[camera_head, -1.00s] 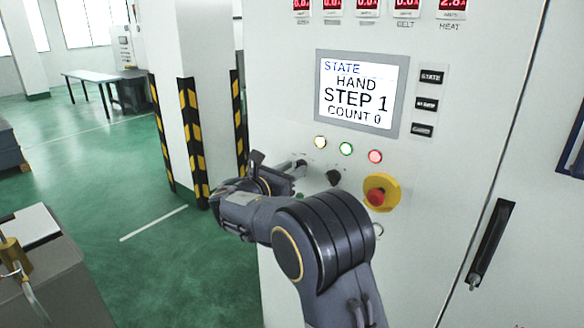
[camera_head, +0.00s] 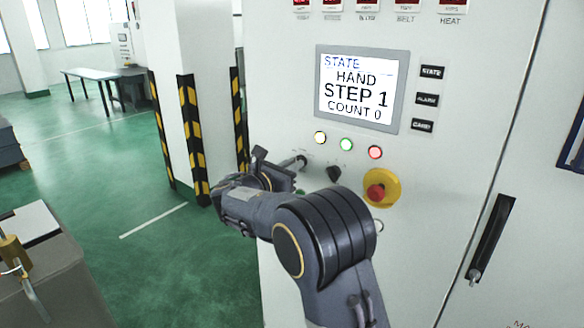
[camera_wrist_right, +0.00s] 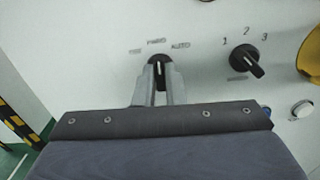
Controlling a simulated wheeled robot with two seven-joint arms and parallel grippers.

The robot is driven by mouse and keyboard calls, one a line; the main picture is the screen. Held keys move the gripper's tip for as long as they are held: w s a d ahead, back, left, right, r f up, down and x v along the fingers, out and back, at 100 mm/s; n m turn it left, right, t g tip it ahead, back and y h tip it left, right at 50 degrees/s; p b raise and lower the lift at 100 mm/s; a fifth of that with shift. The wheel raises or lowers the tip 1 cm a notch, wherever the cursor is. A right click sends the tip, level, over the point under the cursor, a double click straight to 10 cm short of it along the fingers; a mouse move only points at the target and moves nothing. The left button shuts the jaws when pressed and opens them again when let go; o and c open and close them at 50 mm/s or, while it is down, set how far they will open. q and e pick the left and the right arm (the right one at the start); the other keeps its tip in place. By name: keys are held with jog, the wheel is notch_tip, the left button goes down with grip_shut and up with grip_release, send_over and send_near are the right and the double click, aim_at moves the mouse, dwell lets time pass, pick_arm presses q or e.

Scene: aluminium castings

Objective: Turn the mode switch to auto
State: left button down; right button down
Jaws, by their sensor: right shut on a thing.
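The mode switch (camera_wrist_right: 160,61) is a black rotary knob on the white cabinet front, with HAND and AUTO printed above it and a third label at left too blurred to read. Its white mark points up, toward HAND. My right gripper (camera_wrist_right: 160,80) has its two fingers on either side of the knob and is shut on it. In the head view the right gripper (camera_head: 291,165) reaches the panel below the lamps, and it largely hides the switch. The screen (camera_head: 360,90) reads STATE, HAND, STEP 1, COUNT 0. My left gripper is out of view.
A second black selector (camera_wrist_right: 245,61) marked 1, 2, 3 sits to the right. Beyond it is a red emergency stop (camera_head: 376,192) on a yellow base. Yellow, green and red lamps (camera_head: 347,145) are above. A striped pillar (camera_head: 190,140) stands at left.

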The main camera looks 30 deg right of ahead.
jog(key=shift+s+f+m+b, duration=0.1)
jog(key=shift+f+m+b, duration=0.05)
jog(key=shift+m+b, duration=3.9)
jog(key=shift+m, duration=0.25)
jog(key=c, duration=1.5)
grip_release()
jog(key=v, duration=0.7)
jog(key=shift+s+a+b, duration=0.15)
jog(key=shift+a+b, duration=0.2)
jog(key=shift+b, duration=0.1)
